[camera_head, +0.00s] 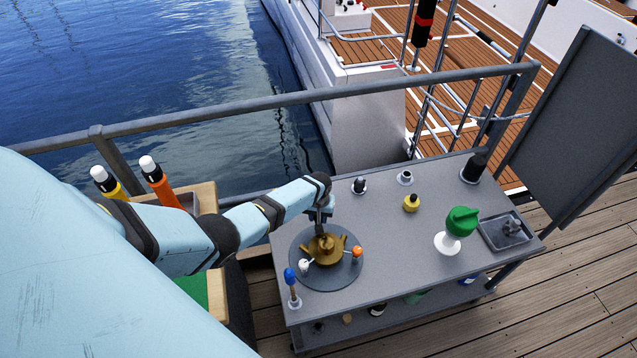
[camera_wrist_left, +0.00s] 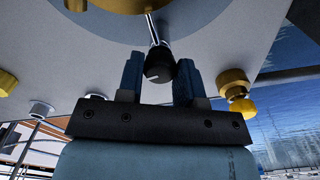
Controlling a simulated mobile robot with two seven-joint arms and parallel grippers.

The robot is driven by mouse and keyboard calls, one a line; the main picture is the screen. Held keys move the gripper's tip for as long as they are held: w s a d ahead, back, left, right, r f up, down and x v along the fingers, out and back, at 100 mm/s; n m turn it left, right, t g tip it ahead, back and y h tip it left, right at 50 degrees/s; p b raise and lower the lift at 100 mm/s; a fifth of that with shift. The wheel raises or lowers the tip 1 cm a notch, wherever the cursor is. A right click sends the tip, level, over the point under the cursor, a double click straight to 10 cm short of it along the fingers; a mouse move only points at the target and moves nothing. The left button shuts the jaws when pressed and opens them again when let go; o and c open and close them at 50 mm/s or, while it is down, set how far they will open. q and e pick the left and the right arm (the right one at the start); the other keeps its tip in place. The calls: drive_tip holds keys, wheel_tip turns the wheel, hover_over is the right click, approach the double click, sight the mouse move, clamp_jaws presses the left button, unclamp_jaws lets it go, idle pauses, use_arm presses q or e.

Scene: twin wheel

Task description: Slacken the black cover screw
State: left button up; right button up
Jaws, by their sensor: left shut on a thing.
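The black cover screw (camera_wrist_left: 159,66) shows in the left wrist view as a dark knob with a pale mark, on a silver stem. My left gripper (camera_wrist_left: 159,80) has one blue finger on each side of it and is shut on it. In the head view the left gripper (camera_head: 322,212) reaches down at the far edge of the brass housing (camera_head: 325,250), and the arm and fingers hide the black screw. The housing sits on a round grey plate (camera_head: 338,276). A white knob (camera_head: 305,266) and an orange knob (camera_head: 357,252) stick out nearer the front. My right gripper is in neither view.
The grey cart top (camera_head: 395,245) also carries a blue-topped post (camera_head: 291,285), a yellow knob (camera_head: 411,203), a green-topped piece (camera_head: 460,221), a black-topped post (camera_head: 473,168) and a tray (camera_head: 505,232). A metal railing (camera_head: 300,97) runs behind it.

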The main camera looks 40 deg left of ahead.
use_arm(q)
drive_tip(key=shift+n, duration=0.9)
drive_tip(key=o, duration=0.9)
drive_tip(key=shift+p, duration=0.3)
wheel_tip(320, 180, up, 14)
drive_tip(key=shift+f+p, duration=0.1)
drive_tip(key=shift+p, duration=0.85)
